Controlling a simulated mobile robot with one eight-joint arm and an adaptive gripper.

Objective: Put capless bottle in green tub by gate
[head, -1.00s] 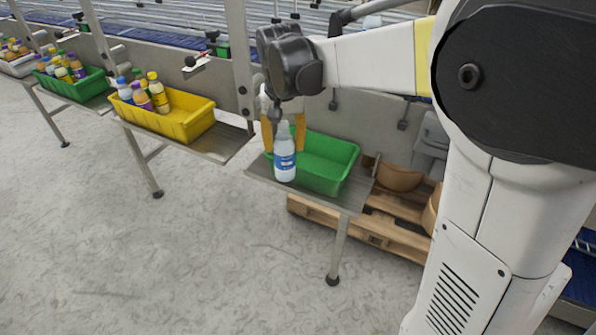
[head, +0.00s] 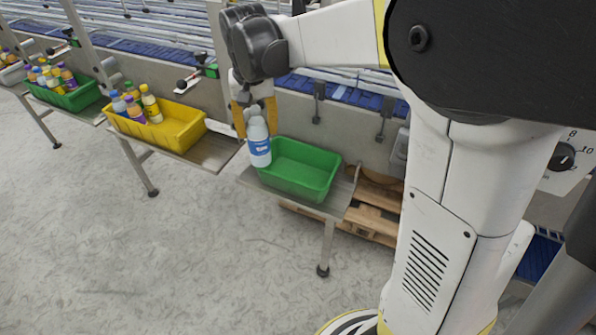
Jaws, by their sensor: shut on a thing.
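My gripper (head: 253,117) points down with its orange fingers shut on the upper part of a clear-white bottle with a blue label (head: 259,147). The bottle is slightly tilted and seems to hang just above the small metal shelf, at the left end of the green tub (head: 306,188). It overlaps the tub's left edge in the picture but does not look to be inside. The fingers partly hide the bottle's top, so its mouth cannot be made out. The tub is on the shelf and its visible interior is empty.
A yellow tub (head: 187,142) with several bottles stands on a shelf to the left. Another green tub (head: 80,98) with bottles is farther left. A grey machine wall and conveyor run behind. A wooden pallet (head: 368,218) lies behind the shelf at right. The floor in front is clear.

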